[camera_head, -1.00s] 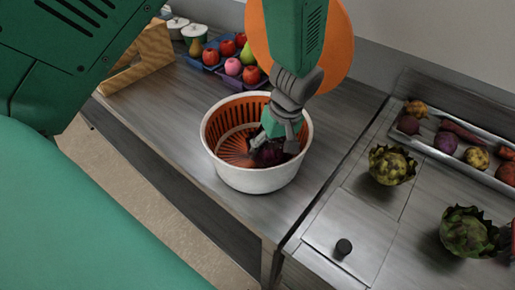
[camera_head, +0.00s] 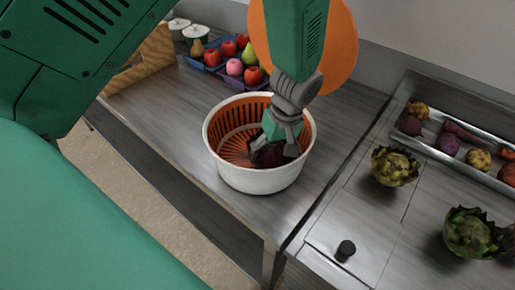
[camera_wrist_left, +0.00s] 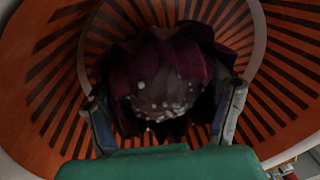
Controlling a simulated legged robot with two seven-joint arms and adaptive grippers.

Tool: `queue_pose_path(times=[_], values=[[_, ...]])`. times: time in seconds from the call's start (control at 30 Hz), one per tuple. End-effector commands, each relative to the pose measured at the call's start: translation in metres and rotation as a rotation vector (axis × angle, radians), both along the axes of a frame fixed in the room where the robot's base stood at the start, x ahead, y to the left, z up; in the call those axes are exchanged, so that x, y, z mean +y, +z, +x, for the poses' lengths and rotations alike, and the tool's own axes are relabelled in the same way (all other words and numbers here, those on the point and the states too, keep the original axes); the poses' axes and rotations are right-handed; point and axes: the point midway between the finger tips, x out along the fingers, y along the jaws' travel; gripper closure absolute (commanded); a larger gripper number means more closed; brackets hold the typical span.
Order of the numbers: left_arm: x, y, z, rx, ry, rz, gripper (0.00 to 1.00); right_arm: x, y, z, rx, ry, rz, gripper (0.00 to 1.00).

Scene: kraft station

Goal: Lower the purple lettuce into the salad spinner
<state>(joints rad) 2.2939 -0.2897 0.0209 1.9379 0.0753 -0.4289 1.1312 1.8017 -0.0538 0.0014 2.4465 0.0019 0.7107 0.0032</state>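The purple lettuce (camera_head: 270,156) is inside the salad spinner, a white bowl (camera_head: 258,180) with an orange slatted basket (camera_head: 232,140). My left gripper (camera_head: 274,150) points down into the basket, with one finger on each side of the lettuce. In the left wrist view the dark purple lettuce (camera_wrist_left: 160,80) lies between the widely spread fingertips (camera_wrist_left: 165,112), with the orange slats around it. The fingers look open around it; contact at their inner faces is hard to see. The underside of the lettuce is hidden. My right gripper is out of view.
Blue trays of fruit (camera_head: 210,66) stand behind the spinner, by a wooden holder (camera_head: 145,62). To the right are two artichokes (camera_head: 394,167) (camera_head: 470,233), a metal tray (camera_head: 440,120) of root vegetables and a lid with a black knob (camera_head: 346,250). The counter's front edge is close to the spinner.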

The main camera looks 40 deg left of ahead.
Motion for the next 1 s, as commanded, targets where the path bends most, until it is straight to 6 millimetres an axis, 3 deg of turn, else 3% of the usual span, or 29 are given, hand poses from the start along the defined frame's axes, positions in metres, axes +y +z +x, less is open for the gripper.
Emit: queue_pose_path(times=[0.37, 0.8, 1.0], values=[[0.000, 0.000, 0.000, 0.000, 0.000, 0.000, 0.04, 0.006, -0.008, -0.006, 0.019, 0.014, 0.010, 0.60], [-0.010, 0.057, 0.005, -0.004, 0.000, 0.000, 0.04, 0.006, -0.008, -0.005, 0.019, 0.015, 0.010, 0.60], [-0.012, 0.073, 0.005, 0.000, 0.000, 0.000, 0.04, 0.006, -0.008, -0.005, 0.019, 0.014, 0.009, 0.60]])
